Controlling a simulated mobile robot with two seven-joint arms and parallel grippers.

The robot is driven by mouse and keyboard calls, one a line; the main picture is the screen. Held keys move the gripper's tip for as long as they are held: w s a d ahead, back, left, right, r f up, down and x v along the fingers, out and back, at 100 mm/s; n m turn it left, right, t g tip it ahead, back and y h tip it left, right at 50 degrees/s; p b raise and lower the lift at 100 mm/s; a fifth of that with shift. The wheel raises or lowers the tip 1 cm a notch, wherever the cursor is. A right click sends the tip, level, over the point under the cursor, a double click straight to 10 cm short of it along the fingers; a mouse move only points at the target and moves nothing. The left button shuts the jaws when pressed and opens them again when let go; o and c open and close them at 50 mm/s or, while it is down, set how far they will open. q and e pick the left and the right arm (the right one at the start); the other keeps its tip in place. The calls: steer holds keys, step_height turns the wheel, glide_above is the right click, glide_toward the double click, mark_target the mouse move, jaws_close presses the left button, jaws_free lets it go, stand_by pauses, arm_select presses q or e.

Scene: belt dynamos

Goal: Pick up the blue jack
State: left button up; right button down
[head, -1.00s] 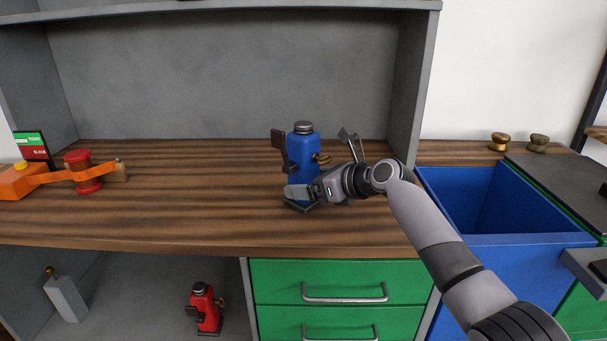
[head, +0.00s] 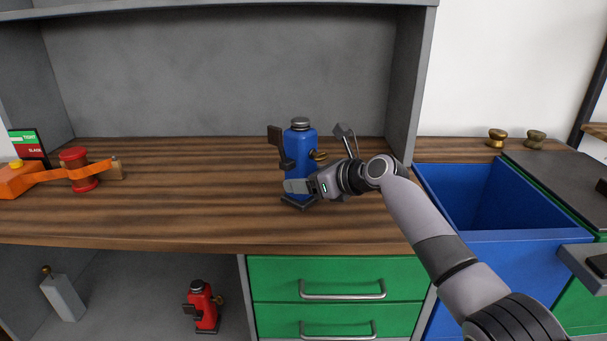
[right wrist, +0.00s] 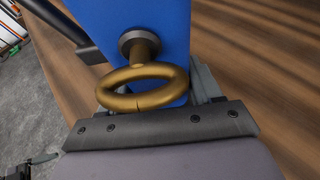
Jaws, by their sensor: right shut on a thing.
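The blue jack (head: 300,147) stands upright on the wooden worktop, with a dark cap, a dark bracket on its left and a brass ring on its right. My right gripper (head: 296,187) comes in from the right at the jack's lower body and is shut on it. In the right wrist view the blue body (right wrist: 130,18) fills the upper middle, with the brass ring (right wrist: 143,88) close in front of the gripper's palm. The fingertips are hidden there. I cannot tell whether the base is clear of the worktop. My left gripper is out of view.
A red jack (head: 203,308) and a grey bottle-like thing (head: 64,295) stand on the lower shelf. A red spool with an orange belt (head: 78,170) is at the worktop's left. A blue bin (head: 500,237) is at the right. The worktop between spool and jack is clear.

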mark_target(311, 148)
step_height(311, 148, up, 20)
steer(key=p, duration=0.2)
steer(key=shift+f+p, duration=0.25)
steer(key=shift+p, duration=0.1)
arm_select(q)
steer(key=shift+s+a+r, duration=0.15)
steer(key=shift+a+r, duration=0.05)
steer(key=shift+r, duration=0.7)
arm_select(e)
steer(key=shift+r, duration=0.55)
steer(key=shift+f, duration=1.3)
steer(key=shift+f+b, duration=0.35)
steer(key=shift+f, duration=1.05)
steer(key=shift+f+p, duration=0.45)
steer(key=shift+f, duration=3.6)
steer(key=shift+f+b, duration=0.3)
steer(key=shift+f, duration=2.3)
arm_select(q)
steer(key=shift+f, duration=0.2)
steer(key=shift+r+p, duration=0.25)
steer(key=shift+p, duration=0.05)
arm_select(e)
steer(key=shift+f, duration=0.25)
